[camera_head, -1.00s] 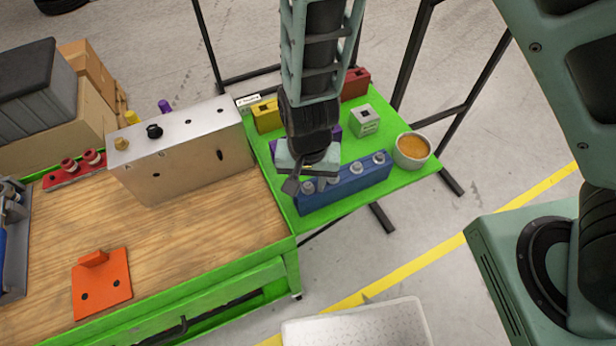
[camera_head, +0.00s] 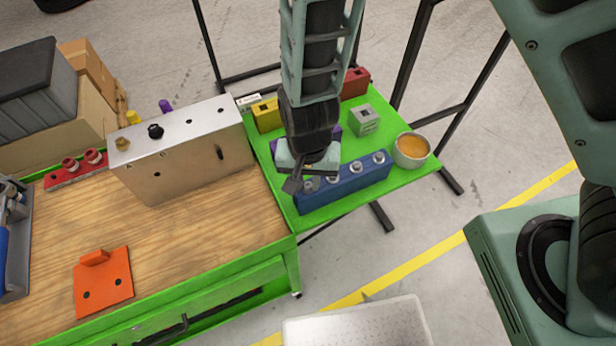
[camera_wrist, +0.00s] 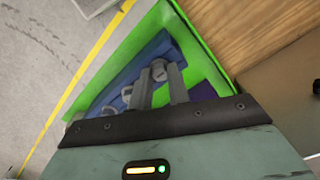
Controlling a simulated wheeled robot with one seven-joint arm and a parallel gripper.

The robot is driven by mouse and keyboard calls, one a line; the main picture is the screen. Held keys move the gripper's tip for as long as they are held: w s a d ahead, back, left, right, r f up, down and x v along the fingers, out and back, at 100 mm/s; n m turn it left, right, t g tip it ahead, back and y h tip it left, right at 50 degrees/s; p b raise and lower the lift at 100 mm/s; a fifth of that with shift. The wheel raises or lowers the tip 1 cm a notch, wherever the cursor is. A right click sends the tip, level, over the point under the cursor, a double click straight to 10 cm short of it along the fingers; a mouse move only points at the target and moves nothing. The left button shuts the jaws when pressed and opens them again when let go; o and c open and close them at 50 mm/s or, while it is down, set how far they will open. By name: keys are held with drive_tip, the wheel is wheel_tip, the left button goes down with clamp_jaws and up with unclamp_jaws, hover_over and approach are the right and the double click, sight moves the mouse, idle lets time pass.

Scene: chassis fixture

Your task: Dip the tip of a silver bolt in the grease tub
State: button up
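A blue block (camera_head: 345,188) holds a row of several silver bolts, standing upright, on the green side shelf. My gripper (camera_head: 297,186) is over the block's left end, beside the leftmost bolt (camera_head: 311,184). In the wrist view, my gripper's two fingers (camera_wrist: 161,76) stand apart, with a silver bolt head (camera_wrist: 158,70) between their tips; I cannot tell if they touch it. The other bolts (camera_wrist: 127,91) line up to the left there. The grease tub (camera_head: 399,157), a pale round cup with orange-brown grease, stands at the shelf's right corner.
Yellow (camera_head: 266,116), red (camera_head: 355,83) and grey (camera_head: 364,121) blocks stand behind, and a purple one (camera_head: 328,152) is partly hidden by my arm. A metal box (camera_head: 187,160) stands on the wooden bench to the left.

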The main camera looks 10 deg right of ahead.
sight(308, 185)
clamp_jaws()
wheel_tip(308, 185, up, 7)
drive_tip(key=p, duration=0.7)
drive_tip(key=shift+r, duration=0.1)
